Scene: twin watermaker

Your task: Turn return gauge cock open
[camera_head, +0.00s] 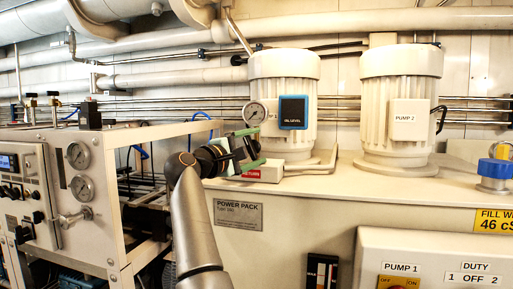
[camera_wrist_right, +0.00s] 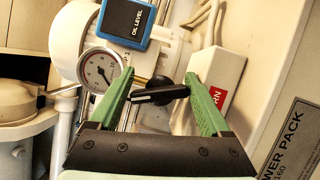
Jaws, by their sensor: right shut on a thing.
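The return gauge cock has a black lever handle (camera_wrist_right: 160,93) with a pale line along it, seen in the right wrist view. My right gripper (camera_wrist_right: 161,80) has its two green fingers on either side of this handle, shut on it. The handle lies roughly crosswise between the fingers. In the head view my right gripper (camera_head: 256,146) is at the power pack, below the round gauge (camera_head: 254,113), and hides the cock. The gauge also shows in the wrist view (camera_wrist_right: 100,68). A red label (camera_head: 251,174) sits just below the gripper, partly readable. My left gripper is not in view.
A blue-framed oil level panel (camera_head: 293,112) is close right of the gauge. Two white pump motors (camera_head: 285,70) stand on the tank. A white-framed rack (camera_head: 105,190) with gauges stands at left. The power pack plate (camera_head: 238,212) is below the gripper.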

